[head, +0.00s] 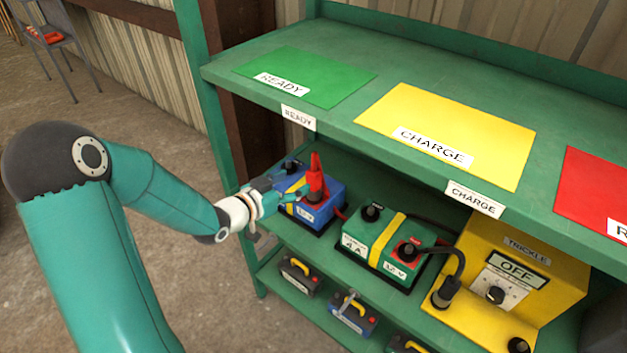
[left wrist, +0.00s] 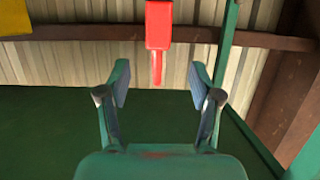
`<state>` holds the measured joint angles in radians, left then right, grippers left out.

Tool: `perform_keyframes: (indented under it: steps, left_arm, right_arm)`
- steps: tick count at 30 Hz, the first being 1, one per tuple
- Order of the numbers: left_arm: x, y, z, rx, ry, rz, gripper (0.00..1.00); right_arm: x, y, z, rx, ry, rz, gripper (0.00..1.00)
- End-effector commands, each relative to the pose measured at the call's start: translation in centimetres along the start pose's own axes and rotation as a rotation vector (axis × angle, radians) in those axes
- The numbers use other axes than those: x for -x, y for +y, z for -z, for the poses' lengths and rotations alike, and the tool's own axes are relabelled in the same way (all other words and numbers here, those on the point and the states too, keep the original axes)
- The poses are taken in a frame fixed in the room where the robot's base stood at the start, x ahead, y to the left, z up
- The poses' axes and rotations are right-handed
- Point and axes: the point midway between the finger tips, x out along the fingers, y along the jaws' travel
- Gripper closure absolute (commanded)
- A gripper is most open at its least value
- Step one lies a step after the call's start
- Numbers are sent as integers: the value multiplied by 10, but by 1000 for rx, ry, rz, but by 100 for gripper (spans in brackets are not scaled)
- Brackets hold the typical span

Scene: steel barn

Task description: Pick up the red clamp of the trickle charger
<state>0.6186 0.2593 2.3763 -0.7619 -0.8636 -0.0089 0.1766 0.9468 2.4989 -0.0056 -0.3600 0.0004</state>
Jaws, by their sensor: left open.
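The red clamp (head: 316,177) stands upright at the blue battery (head: 326,205) on the middle shelf. It also shows in the left wrist view (left wrist: 158,28), at the top centre, ahead of and between the fingers. My left gripper (head: 287,188) reaches in from the left beside the clamp, open and empty; its two fingers also show spread in the left wrist view (left wrist: 159,84). The yellow trickle charger (head: 545,285) stands at the right of the shelf and its display reads OFF. My right gripper is not in view.
A green battery (head: 388,240) with a yellow stripe stands between the blue battery and the charger. The upper shelf (head: 345,112) with green, yellow and red panels overhangs them. A green post (head: 205,95) is at the left. Several small batteries sit on the bottom shelf.

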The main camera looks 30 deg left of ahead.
Motion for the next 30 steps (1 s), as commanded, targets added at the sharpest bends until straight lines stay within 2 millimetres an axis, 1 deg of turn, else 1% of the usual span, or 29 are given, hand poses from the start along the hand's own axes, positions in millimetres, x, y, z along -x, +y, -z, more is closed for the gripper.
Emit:
perform_keyframes:
  steps: [1, 4, 6, 14, 18, 22, 25, 30]
  left_arm:
    - [-12, 3, 1, 0, -1, -6, 35]
    - [-28, 3, 1, -1, 0, -7, 35]
    - [-35, 3, 1, -1, 0, -6, 35]
    - [-50, 4, 0, 1, -2, -6, 35]
    - [-69, 5, -2, 0, -2, -8, 35]
    - [-85, 4, -2, -1, 0, -6, 35]
    - [-92, 4, -3, -1, 0, -5, 35]
    - [-93, 4, -3, -1, 0, -5, 35]
  right_arm:
    - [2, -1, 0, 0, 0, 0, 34]
    - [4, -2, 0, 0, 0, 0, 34]
    - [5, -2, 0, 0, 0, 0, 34]
    - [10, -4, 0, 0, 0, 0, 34]
    - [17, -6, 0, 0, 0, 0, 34]
    - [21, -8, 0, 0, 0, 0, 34]
    - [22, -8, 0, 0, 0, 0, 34]
    - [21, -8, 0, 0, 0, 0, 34]
